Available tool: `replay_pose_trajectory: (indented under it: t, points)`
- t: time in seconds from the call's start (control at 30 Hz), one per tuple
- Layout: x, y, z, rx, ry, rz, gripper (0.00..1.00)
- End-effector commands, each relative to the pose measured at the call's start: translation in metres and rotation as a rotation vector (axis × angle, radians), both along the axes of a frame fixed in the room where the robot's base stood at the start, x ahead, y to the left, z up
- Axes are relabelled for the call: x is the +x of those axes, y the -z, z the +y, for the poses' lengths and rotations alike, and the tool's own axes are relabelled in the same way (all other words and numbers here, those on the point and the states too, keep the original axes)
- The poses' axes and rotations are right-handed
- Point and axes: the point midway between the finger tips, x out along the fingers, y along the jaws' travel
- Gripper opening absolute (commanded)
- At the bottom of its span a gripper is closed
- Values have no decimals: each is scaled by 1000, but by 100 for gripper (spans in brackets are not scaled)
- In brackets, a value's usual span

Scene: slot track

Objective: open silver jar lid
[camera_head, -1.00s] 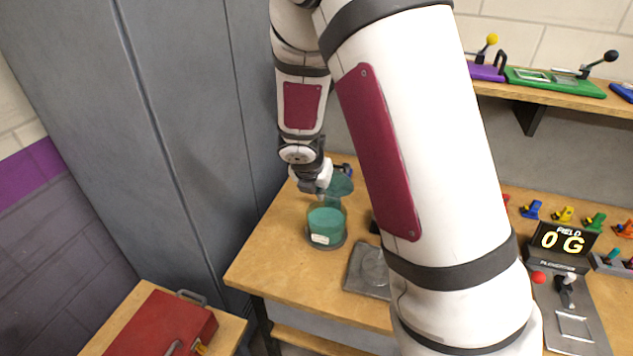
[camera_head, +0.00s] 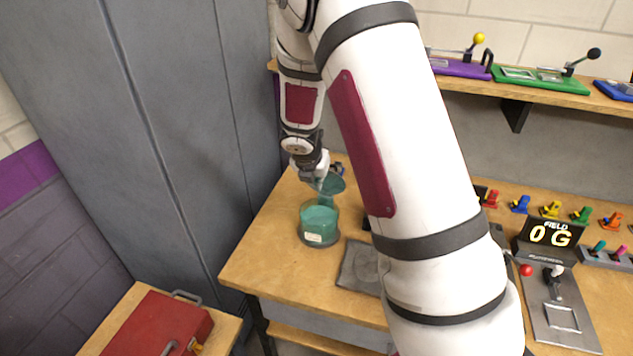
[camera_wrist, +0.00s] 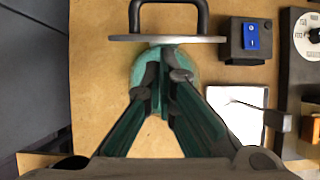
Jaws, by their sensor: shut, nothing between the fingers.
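The jar (camera_head: 319,226) stands upright on the wooden table in the head view, with teal contents and a pale label. Its round lid (camera_head: 333,187) stands tilted up at the jar's far side, clear of the mouth. In the wrist view the lid is a grey bar seen nearly edge-on (camera_wrist: 205,39), with a black handle (camera_wrist: 203,14) beyond it. The jar's teal round (camera_wrist: 190,55) shows below it, partly hidden by my fingers. My gripper (camera_wrist: 163,72) is shut and empty, over the jar and close to the lid; it also shows in the head view (camera_head: 318,182). I cannot tell whether it touches the lid.
A flat grey plate (camera_head: 357,266) lies right of the jar. A box with a blue switch (camera_wrist: 250,40) is right of the lid. A tall grey cabinet (camera_head: 150,120) stands left of the table. A red case (camera_head: 160,325) sits lower left. My arm hides the table's middle.

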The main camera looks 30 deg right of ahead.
Motion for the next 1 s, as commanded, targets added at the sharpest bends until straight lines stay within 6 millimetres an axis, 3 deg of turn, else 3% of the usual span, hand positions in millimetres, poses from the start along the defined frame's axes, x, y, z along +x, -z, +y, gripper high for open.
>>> replay_pose_trajectory:
  t: [0.57, 1.0]
  points:
    - [6, 1, -8, 36, 13, 40, 0]
    - [15, -12, -19, 128, 8, 134, 0]
